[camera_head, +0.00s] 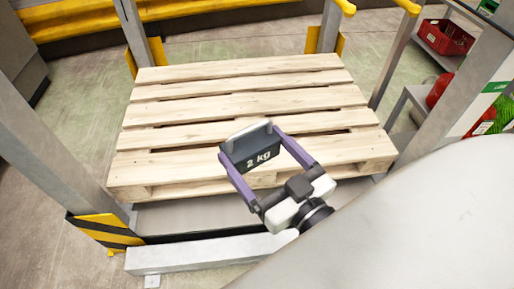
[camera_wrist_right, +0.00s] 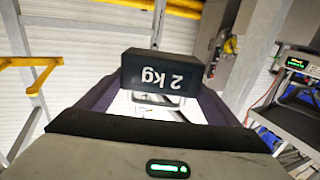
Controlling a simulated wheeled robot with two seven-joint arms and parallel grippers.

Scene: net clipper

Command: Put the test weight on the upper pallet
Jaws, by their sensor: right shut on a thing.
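The test weight is a dark block marked "2 kg" (camera_head: 252,150), held between the two purple fingers of my right gripper (camera_head: 250,146). It also shows in the right wrist view (camera_wrist_right: 160,78), with its lettering upside down. In the head view the weight appears over the front part of the light wooden pallet (camera_head: 240,105); whether it touches the boards I cannot tell. The pallet's slatted top is otherwise bare. My left gripper is not in view.
Grey posts with yellow guards stand around the pallet; one is at the front left (camera_head: 60,140). A yellow-black striped block (camera_head: 103,231) is at its foot. A red crate (camera_head: 445,38) stands at the back right.

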